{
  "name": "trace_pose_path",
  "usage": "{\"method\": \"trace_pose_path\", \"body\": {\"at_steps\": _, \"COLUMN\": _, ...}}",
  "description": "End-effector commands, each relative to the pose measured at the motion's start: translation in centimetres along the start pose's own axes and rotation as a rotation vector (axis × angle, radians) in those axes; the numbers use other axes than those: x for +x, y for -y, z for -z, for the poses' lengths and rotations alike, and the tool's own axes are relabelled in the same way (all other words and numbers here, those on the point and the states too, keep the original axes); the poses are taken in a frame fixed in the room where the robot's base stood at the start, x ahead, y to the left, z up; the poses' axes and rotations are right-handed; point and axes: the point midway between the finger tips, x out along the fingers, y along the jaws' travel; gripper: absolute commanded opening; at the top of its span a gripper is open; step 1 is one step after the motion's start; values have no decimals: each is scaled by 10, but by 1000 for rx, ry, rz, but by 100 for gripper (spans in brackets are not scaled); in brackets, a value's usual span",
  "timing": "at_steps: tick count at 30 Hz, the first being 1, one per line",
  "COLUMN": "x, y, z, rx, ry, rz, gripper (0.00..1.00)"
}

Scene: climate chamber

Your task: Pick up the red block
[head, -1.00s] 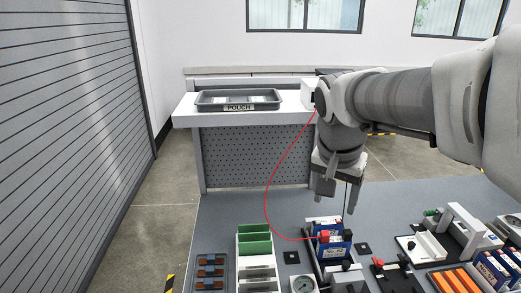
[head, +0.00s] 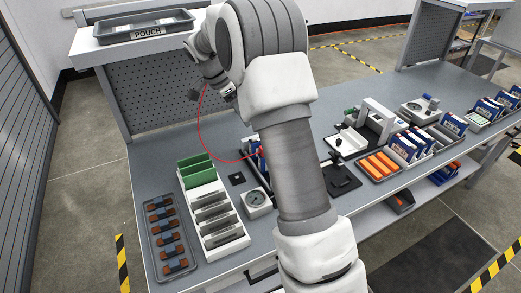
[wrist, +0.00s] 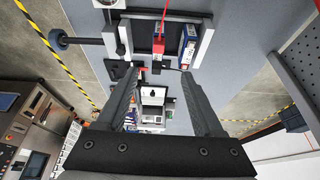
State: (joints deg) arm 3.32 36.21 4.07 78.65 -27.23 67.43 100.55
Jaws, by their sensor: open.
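In the head view my arm hides most of the block's area and much of my gripper.
A red wire (head: 202,128) loops down beside my arm. A grey pouch tray (head: 145,28) sits on the raised shelf. A rack of green boards (head: 196,172), a tray of brown parts (head: 168,238) and a gauge (head: 256,198) stand on the bench. Orange parts (head: 380,163) lie at right.

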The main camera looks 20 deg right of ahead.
Motion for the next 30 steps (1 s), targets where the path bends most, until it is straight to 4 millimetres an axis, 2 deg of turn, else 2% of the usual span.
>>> {"method": "trace_pose_path", "body": {"at_steps": 9, "x": 67, "y": -2, "z": 0, "rx": 0, "ry": 3, "rz": -5, "gripper": 69}}
{"method": "trace_pose_path", "body": {"at_steps": 15, "x": 102, "y": -1, "z": 0, "rx": -2, "ry": 2, "rz": -3, "gripper": 69}}
{"method": "trace_pose_path", "body": {"at_steps": 23, "x": 121, "y": -2, "z": 1, "rx": -1, "ry": 2, "rz": -2, "gripper": 69}}
{"method": "trace_pose_path", "body": {"at_steps": 30, "x": 156, "y": -4, "z": 5, "rx": -2, "ry": 3, "rz": -3, "gripper": 69}}
